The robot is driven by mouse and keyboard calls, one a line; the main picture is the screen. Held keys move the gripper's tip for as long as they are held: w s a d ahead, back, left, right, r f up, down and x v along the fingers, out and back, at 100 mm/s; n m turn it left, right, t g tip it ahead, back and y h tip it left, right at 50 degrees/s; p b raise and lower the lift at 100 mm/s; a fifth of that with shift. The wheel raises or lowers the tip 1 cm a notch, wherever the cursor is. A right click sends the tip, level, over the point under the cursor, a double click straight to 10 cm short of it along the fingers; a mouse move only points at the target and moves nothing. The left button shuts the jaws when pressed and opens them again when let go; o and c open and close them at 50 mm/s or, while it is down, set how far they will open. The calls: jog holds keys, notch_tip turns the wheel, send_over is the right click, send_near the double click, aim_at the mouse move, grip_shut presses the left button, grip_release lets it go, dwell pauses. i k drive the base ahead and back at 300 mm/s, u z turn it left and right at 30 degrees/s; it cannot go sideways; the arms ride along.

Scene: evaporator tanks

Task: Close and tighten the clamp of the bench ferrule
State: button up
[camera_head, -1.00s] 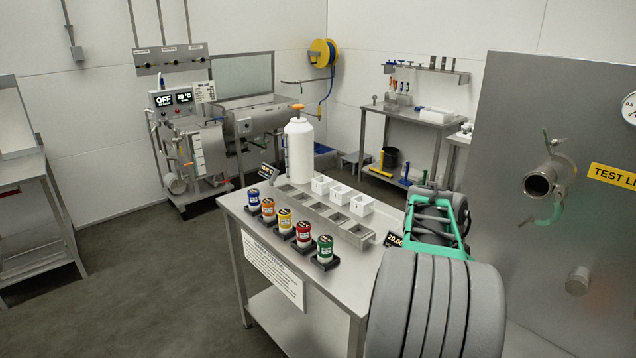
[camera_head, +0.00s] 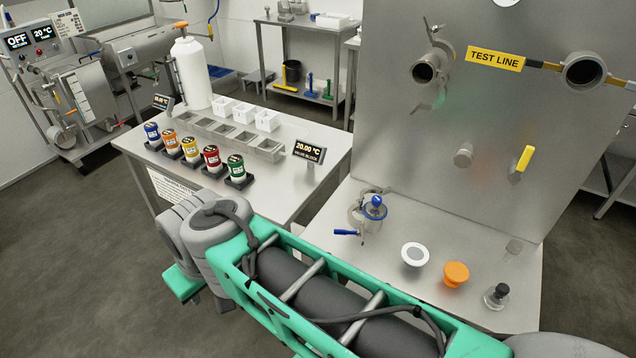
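A small steel fitting (camera_head: 366,214) stands on the right-hand bench, in front of the panel. It has a blue knob (camera_head: 375,201) on top and a blue handle (camera_head: 348,233) sticking out to the left. It looks like the bench ferrule with its clamp; whether the clamp is open or closed is too small to tell. My arm crosses the lower middle of the picture, in front of this bench. My gripper's fingers do not show.
A white-and-grey disc (camera_head: 415,254), an orange cap (camera_head: 456,274) and a small black-topped weight (camera_head: 497,295) sit on the right-hand bench. The steel panel (camera_head: 430,150) behind carries a pipe port (camera_head: 427,68), a yellow-handled valve (camera_head: 524,160) and a TEST LINE label (camera_head: 495,59).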

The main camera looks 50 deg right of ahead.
aim_at(352, 221)
jog(key=z, duration=0.9)
jog(key=k, duration=1.2)
jog(key=z, duration=0.5)
jog(key=i, duration=0.85)
jog(key=z, duration=0.25)
jog(key=k, duration=0.4)
jog(key=u, duration=0.45)
jog(key=i, duration=0.3)
jog(key=u, duration=1.85)
